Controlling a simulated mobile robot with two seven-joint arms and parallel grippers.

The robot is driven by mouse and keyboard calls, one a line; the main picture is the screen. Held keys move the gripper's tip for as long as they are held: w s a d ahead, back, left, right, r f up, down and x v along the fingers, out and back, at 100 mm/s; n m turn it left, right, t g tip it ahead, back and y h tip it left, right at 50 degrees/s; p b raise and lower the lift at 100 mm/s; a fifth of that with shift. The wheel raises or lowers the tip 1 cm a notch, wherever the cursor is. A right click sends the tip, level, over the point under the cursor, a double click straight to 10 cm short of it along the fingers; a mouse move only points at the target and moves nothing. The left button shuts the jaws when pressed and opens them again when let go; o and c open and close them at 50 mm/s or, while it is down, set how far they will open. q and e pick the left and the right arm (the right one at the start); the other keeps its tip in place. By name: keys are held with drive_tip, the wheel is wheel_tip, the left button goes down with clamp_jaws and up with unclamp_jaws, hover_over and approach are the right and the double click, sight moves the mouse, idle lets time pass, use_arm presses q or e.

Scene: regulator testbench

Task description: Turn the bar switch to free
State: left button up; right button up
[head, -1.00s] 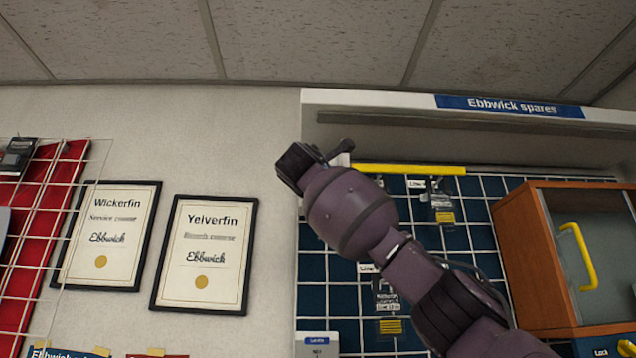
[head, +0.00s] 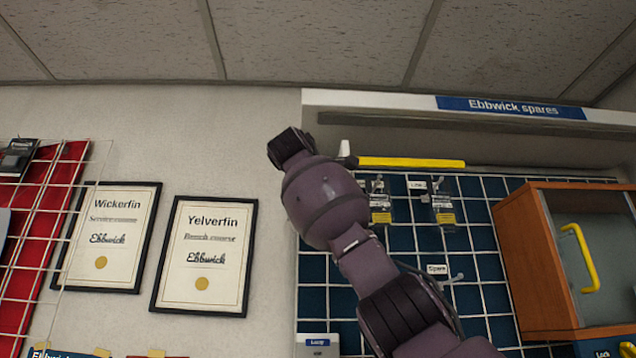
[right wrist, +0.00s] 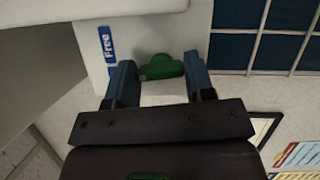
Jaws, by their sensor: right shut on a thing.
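In the right wrist view the bar switch (right wrist: 161,67) is a green bar on a white panel (right wrist: 88,44). A blue label reading "Free" (right wrist: 107,45) is on the panel to its left. My right gripper (right wrist: 160,80) has its two blue fingers either side of the green bar and is shut on it. In the head view my right arm reaches up toward the shelf, and its fingers and the switch are hidden there. My left gripper is in neither view.
A yellow bar (head: 411,162) lies beside my arm under the "Ebbwick spares" sign (head: 511,107). Packets hang on a wire grid (head: 483,240) below. A wooden cabinet (head: 540,262) with a yellow handle stands at the right. Framed certificates (head: 205,257) hang at the left.

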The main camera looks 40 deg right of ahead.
drive_tip(key=m+y, duration=0.2)
drive_tip(key=m, duration=0.2)
drive_tip(key=m+y, duration=0.2)
drive_tip(key=m, duration=0.2)
drive_tip(key=shift+g, duration=0.4)
drive_tip(key=shift+m, duration=0.4)
drive_tip(key=o, duration=0.6)
drive_tip(key=shift+o, duration=0.2)
drive_tip(key=shift+s+r, duration=0.1)
drive_tip(key=b+v, duration=0.1)
drive_tip(key=v, duration=0.9)
drive_tip(key=shift+s+a, duration=0.2)
drive_tip(key=shift+a, duration=0.05)
